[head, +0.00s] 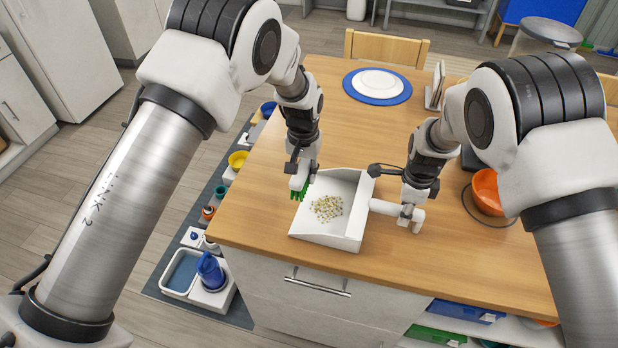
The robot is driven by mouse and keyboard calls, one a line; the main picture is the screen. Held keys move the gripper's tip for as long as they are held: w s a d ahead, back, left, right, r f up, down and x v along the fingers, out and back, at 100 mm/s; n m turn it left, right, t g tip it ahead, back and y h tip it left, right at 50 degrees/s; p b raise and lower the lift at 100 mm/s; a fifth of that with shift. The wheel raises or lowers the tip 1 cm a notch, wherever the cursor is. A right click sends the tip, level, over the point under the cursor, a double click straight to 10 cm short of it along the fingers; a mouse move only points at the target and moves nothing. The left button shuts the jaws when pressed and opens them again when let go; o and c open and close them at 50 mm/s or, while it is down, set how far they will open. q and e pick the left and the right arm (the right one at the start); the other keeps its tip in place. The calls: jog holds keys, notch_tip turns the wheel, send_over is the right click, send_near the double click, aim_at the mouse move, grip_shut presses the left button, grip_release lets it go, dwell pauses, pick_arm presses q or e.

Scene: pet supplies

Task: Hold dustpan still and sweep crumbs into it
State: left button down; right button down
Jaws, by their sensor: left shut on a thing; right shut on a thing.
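The white dustpan (345,238) lies on the wooden table near its front edge. Many small yellow and brown crumbs (327,208) are spread in a patch on the dustpan's floor. My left gripper (301,168) is shut on a brush, whose green bristles (299,192) show at the pan's upper left edge. Most of the brush is hidden by the gripper. My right gripper (408,209) is shut on the dustpan's white handle (383,207), to the right of the pan. Its fingertips are too small to see clearly.
A blue and white plate (377,84) and a small upright stand (436,88) are further back on the table (270,215). An orange bowl (487,190) is at the right. Bowls and a blue jug (210,270) stand on the floor mat at the left. The middle of the table is clear.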

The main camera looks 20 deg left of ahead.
pick_arm(q)
jog(key=a+r, duration=0.3)
jog(key=a, duration=0.9)
jog(key=shift+w, duration=0.2)
pick_arm(e)
jog(key=c, duration=0.8)
grip_release()
notch_tip(320, 180, up, 8)
jog(key=shift+a+r, duration=0.1)
